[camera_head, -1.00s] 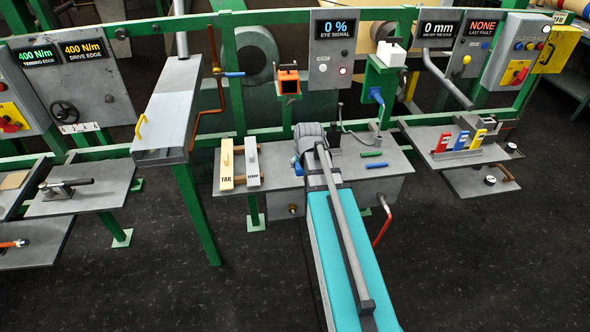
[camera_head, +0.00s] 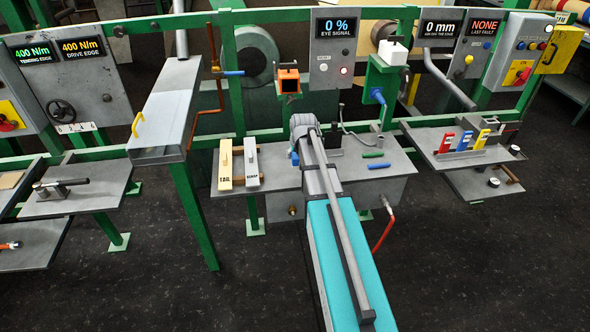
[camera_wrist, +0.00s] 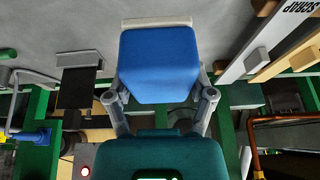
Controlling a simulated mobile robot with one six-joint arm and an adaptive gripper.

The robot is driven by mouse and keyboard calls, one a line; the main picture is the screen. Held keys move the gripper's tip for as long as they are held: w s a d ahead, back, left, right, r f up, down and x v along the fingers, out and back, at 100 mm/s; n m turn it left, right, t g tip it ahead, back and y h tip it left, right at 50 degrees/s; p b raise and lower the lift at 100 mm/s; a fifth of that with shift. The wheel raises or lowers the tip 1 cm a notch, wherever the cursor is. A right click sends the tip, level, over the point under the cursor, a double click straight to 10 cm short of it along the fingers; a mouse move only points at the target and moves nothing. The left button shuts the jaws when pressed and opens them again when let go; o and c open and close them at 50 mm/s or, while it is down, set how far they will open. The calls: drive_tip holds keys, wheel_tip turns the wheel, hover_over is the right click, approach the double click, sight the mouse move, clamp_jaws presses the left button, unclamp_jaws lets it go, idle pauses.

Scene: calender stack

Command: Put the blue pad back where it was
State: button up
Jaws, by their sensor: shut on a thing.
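The blue pad (camera_wrist: 158,60) fills the upper middle of the wrist view, a blue block with a whitish strip along its far edge. My gripper (camera_wrist: 160,90) is shut on it, one finger at each side. In the head view my gripper (camera_head: 303,130) is over the back of the middle bench (camera_head: 290,186), and only a small blue bit of the pad (camera_head: 295,158) shows at its left. The rest is hidden by my arm. I cannot tell whether the pad touches the bench.
Pale TAIL (camera_head: 225,165) and SCRAP (camera_head: 251,163) bars lie left of my gripper. A black upright plate (camera_head: 337,136) stands close on its right. A green piece (camera_head: 372,154) and a blue piece (camera_head: 379,166) lie further right. An orange-framed device (camera_head: 288,80) hangs behind.

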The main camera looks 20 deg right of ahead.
drive_tip(key=b, duration=0.4)
hover_over(296, 171)
drive_tip(key=f, duration=0.5)
drive_tip(key=shift+s+a, duration=0.2)
drive_tip(key=shift+s, duration=0.1)
drive_tip(key=shift+w+d+f+b, duration=0.15)
drive_tip(key=shift+w+f+b, duration=0.35)
drive_tip(key=shift+f+b, duration=0.3)
drive_tip(key=shift+s+f+b, duration=0.1)
drive_tip(key=shift+f+b, duration=1.1)
drive_tip(key=shift+b, duration=0.15)
drive_tip(key=shift+f, duration=0.15)
drive_tip(key=o, duration=1)
drive_tip(key=shift+c, duration=0.2)
drive_tip(key=shift+r, duration=0.25)
drive_tip(key=p+v, duration=1.1)
drive_tip(key=v, duration=0.1)
